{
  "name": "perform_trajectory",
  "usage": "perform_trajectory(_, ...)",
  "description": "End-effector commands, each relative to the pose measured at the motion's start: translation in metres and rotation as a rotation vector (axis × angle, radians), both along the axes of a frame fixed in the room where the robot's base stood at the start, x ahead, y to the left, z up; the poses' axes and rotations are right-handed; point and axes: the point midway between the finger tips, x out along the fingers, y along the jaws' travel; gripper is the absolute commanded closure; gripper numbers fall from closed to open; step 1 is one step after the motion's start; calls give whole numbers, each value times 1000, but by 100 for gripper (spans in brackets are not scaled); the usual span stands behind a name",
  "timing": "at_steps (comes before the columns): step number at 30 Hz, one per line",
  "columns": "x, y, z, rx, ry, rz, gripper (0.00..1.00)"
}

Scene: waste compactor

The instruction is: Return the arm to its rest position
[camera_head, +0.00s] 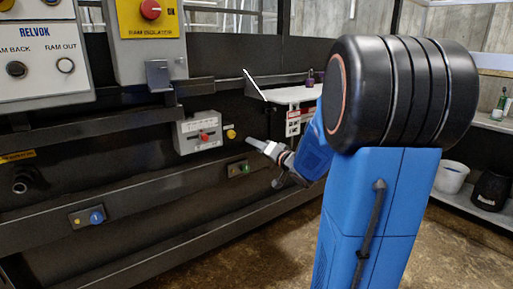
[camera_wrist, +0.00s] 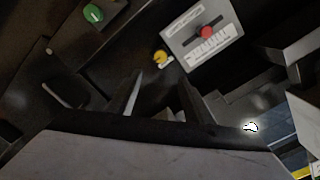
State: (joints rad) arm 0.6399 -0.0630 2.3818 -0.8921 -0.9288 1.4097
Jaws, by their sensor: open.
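My gripper (camera_head: 254,143) is at the end of my blue arm, held out in front of the dark machine frame in the head view. The wrist view shows the two dark fingers of my gripper (camera_wrist: 162,92) apart, with nothing between them. Beyond the fingers is a grey plate with a red knob (camera_wrist: 207,32), and a yellow knob (camera_wrist: 160,57) beside it. In the head view this grey plate (camera_head: 199,132) is to the left of my gripper. I cannot tell whether the gripper touches anything.
A green-button box (camera_head: 238,169) lies just below my gripper. A blue-knob box (camera_head: 93,216) is on the lower left rail. A white shelf (camera_head: 292,94) juts out above the gripper. A white bucket (camera_head: 452,178) stands at right. Brown floor is open in front.

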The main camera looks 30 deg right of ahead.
Motion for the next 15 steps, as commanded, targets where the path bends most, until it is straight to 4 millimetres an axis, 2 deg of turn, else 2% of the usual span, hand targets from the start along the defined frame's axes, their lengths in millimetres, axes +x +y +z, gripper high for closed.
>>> perform_trajectory(10, 0, 1, 1, -5, 1, -3, 53)
perform_trajectory(15, -5, 9, 5, -85, 43, -58, 53)
